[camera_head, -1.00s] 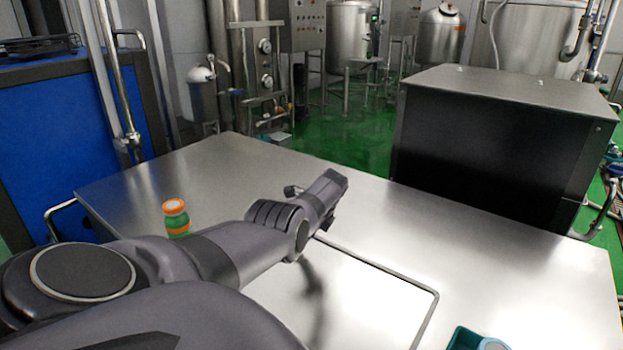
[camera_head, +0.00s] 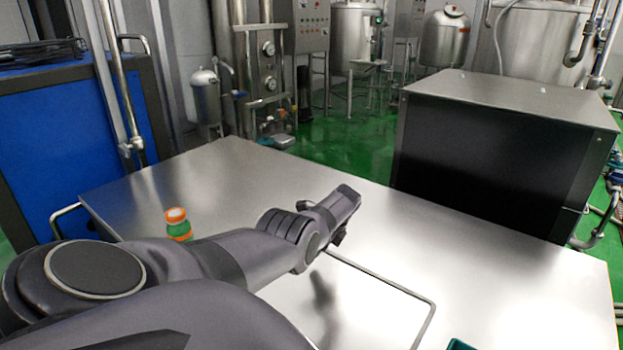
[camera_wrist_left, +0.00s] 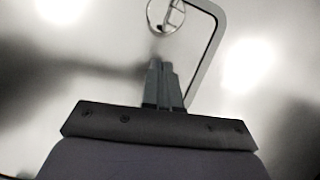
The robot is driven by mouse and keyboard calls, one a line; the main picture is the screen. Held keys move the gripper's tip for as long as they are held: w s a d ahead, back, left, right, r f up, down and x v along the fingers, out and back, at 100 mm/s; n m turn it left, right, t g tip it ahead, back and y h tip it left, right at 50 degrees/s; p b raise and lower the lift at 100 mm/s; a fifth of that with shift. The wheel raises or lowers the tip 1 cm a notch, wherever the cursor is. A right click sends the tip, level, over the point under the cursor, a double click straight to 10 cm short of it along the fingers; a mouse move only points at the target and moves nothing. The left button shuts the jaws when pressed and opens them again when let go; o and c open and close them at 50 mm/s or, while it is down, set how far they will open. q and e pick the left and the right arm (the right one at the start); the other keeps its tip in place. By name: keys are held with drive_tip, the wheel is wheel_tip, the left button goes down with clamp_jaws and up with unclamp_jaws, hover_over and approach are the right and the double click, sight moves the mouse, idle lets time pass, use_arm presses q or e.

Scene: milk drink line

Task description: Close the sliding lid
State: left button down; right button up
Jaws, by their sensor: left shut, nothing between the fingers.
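The sliding lid appears to be a flat metal panel in the steel worktop. A grey rounded-corner outline (camera_head: 385,283) borders an area of the worktop, but how far the lid stands open cannot be told. In the left wrist view the same outline shows (camera_wrist_left: 207,60), with a shiny round ring (camera_wrist_left: 165,14) inside its corner, at the top of the picture. My left gripper (camera_wrist_left: 160,66) is shut and empty, its fingers together below the ring in the picture and apart from it. In the head view my left arm reaches over the worktop and its fingertips are not clear.
The steel worktop (camera_head: 230,175) is mostly bare. A small green and orange bottle (camera_head: 178,226) stands behind my left arm. A teal container (camera_head: 459,345) shows at the bottom edge. A large dark cabinet (camera_head: 490,165) stands beyond the worktop at the right.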

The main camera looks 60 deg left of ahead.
use_arm(q)
drive_tip(key=p+v, duration=0.4)
drive_tip(key=v, duration=0.6)
drive_tip(key=shift+p, duration=0.35)
drive_tip(key=shift+s, duration=0.1)
